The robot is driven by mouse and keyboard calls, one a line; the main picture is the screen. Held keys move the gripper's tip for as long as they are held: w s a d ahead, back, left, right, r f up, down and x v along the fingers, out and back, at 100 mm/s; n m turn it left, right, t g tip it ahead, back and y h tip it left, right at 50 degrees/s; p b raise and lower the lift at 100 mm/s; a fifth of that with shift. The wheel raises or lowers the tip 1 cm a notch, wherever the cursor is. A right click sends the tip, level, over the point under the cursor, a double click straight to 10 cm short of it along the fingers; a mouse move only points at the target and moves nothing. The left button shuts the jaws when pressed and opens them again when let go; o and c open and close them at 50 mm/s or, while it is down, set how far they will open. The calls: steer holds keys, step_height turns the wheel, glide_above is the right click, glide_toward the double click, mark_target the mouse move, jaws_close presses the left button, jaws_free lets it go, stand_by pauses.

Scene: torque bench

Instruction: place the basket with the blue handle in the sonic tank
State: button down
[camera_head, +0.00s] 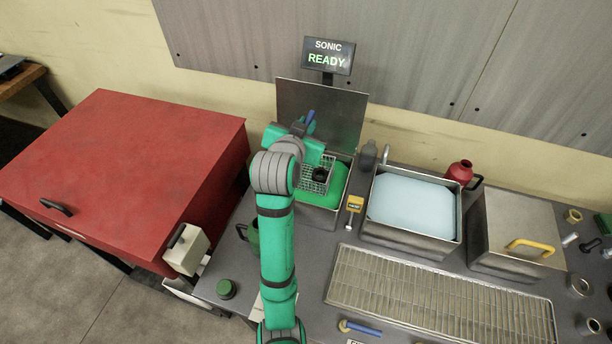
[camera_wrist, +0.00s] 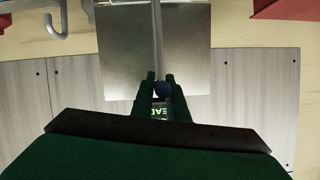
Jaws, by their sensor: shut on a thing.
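The wire basket (camera_head: 318,174) is at the sonic tank, over its green liquid; a dark part lies in it. Its blue handle (camera_head: 310,117) sticks up past my arm. My gripper (camera_wrist: 163,86) is shut on the blue handle (camera_wrist: 162,89), seen end-on in the wrist view. In the head view my arm hides the gripper's fingers and the basket's left side. The sonic tank (camera_head: 318,217) has its lid (camera_head: 340,105) raised behind it. I cannot tell whether the basket touches the liquid or rests on anything.
The sonic display (camera_head: 329,57) reads READY. A drain rack (camera_head: 440,295) lies in front. A red cabinet (camera_head: 130,165) stands left.

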step_height(320, 180, down, 9)
stand_by(0.6)
steer(key=shift+a+f, duration=0.1)
steer(key=shift+f, duration=0.05)
steer(key=c, duration=1.7)
jaws_free()
steer(key=shift+f, duration=0.1)
steer(key=shift+c, duration=0.2)
